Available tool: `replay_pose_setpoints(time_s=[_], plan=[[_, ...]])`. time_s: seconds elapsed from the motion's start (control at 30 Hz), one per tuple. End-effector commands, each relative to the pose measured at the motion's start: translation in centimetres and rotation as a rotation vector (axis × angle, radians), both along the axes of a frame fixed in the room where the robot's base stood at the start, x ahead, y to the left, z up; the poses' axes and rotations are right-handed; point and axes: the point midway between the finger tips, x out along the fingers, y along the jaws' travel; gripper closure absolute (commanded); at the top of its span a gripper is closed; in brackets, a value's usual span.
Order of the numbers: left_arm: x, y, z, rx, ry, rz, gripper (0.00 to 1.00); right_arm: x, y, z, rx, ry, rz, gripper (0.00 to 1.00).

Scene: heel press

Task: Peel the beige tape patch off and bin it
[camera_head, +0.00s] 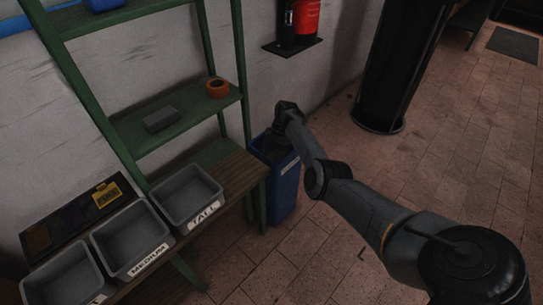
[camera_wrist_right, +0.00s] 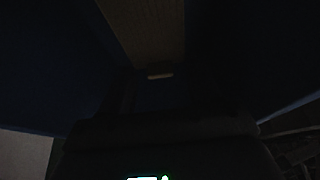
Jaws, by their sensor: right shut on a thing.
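My right gripper (camera_wrist_right: 160,82) points down inside the blue bin (camera_head: 286,188), which stands on the floor beside the bench. It also shows at the bin's mouth in the head view (camera_head: 279,133), its fingertips hidden there. In the dark right wrist view the fingers are shut on a small beige strip, which looks like the tape patch (camera_wrist_right: 160,76). The bin's blue walls (camera_wrist_right: 50,70) surround the gripper in that view. My left gripper is in neither view.
Grey trays marked TALL (camera_head: 187,196) and MEDIUM (camera_head: 131,239) stand on the wooden bench left of the bin. A green shelf rack (camera_head: 240,70) rises behind. A black column (camera_head: 392,70) stands right of the bin, with clear tiled floor (camera_head: 420,165) in front.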

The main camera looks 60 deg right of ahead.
Motion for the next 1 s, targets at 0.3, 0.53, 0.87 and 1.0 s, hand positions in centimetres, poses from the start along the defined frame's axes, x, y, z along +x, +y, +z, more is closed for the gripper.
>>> replay_pose_setpoints(time_s=[0.3,0.53,0.87,1.0], plan=[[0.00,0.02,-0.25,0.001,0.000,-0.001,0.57,0.00,0.00,-0.24,0.000,0.000,0.000,0.55],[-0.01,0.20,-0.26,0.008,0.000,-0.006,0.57,0.00,0.01,-0.25,0.000,0.000,0.000,0.19],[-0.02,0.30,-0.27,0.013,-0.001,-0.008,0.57,0.00,0.01,-0.25,0.000,0.000,0.000,0.00],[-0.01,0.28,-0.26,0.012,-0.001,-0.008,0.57,0.00,0.00,-0.24,0.000,0.000,0.000,0.00]])
